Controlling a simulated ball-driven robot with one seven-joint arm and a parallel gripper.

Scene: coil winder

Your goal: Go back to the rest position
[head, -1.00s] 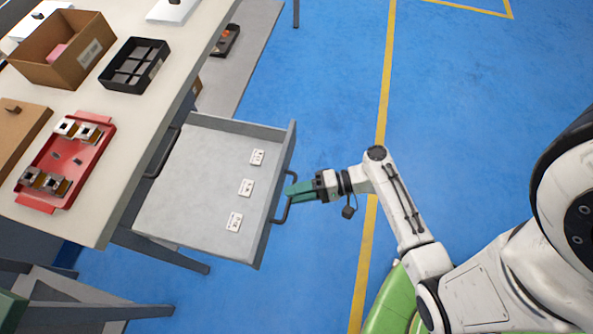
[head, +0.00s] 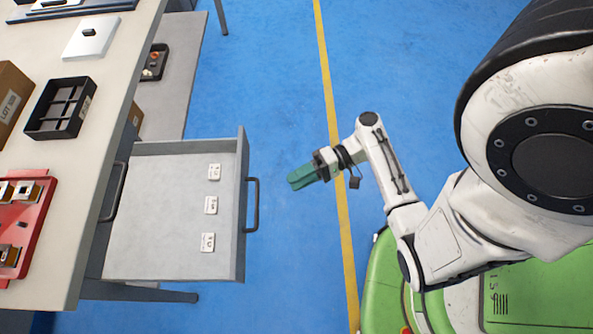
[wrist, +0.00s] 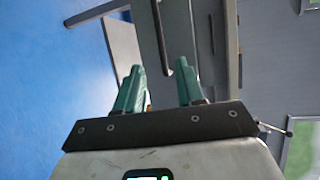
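My gripper (head: 293,182), with green fingers, is in the air over the blue floor, to the right of the open drawer (head: 165,215). In the wrist view its two fingers (wrist: 160,72) stand apart with nothing between them. The drawer's dark handle (head: 252,205) is to the left of the fingertips, with a clear gap in the head view. In the wrist view the handle (wrist: 161,35) shows ahead of the fingers.
The drawer holds several white labelled pieces (head: 211,205). The workbench (head: 58,250) carries a red tray (head: 40,215), a black divided box (head: 88,84) and a cardboard box (head: 8,105). Blue floor with a yellow line (head: 327,75) lies free around my arm.

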